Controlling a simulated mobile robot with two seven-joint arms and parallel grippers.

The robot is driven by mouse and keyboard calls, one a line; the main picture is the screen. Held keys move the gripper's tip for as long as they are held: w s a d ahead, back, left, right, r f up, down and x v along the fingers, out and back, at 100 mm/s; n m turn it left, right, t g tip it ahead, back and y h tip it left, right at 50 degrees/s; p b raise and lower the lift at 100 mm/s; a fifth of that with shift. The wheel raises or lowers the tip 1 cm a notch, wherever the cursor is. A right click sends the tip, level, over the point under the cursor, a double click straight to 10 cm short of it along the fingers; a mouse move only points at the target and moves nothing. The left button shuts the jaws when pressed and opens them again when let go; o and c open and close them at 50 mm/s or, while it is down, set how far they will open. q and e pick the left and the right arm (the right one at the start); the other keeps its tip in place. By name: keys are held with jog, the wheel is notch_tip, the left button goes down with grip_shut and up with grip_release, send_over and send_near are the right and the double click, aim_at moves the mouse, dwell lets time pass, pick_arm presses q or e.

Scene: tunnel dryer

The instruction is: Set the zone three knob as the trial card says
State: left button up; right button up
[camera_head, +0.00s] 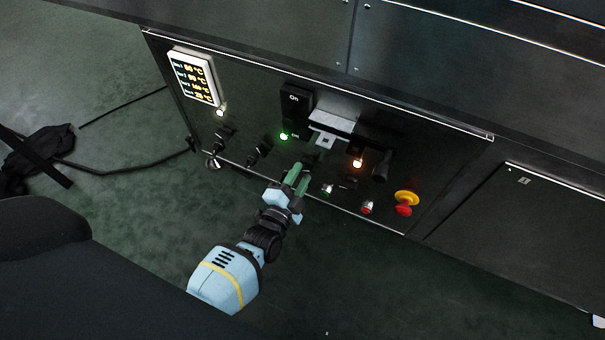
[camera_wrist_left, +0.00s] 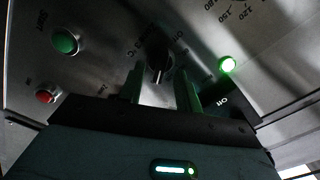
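The zone three knob (camera_wrist_left: 160,62) is black, with a dial scale printed around it on the dark panel. My left gripper (camera_head: 297,176) is at the panel, its green fingers pointing at it. In the left wrist view my left gripper (camera_wrist_left: 161,88) is open, one finger to each side of the knob's lower part. I cannot tell whether the fingers touch it. In the head view the gripper hides the knob. A white-framed plate (camera_head: 193,78) with bright lines ending in °C is at the panel's upper left; its digits are hard to read. My right gripper is not in view.
Two other black knobs (camera_head: 225,133) (camera_head: 262,149) sit left of the gripper. Green (camera_head: 327,189) and red (camera_head: 367,207) buttons and a red-yellow emergency stop (camera_head: 405,203) sit right.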

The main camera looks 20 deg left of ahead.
pick_arm(q)
jog(key=shift+w, duration=0.7)
jog(key=shift+c, duration=0.6)
jog(key=c, duration=0.5)
jog(key=shift+o, duration=0.2)
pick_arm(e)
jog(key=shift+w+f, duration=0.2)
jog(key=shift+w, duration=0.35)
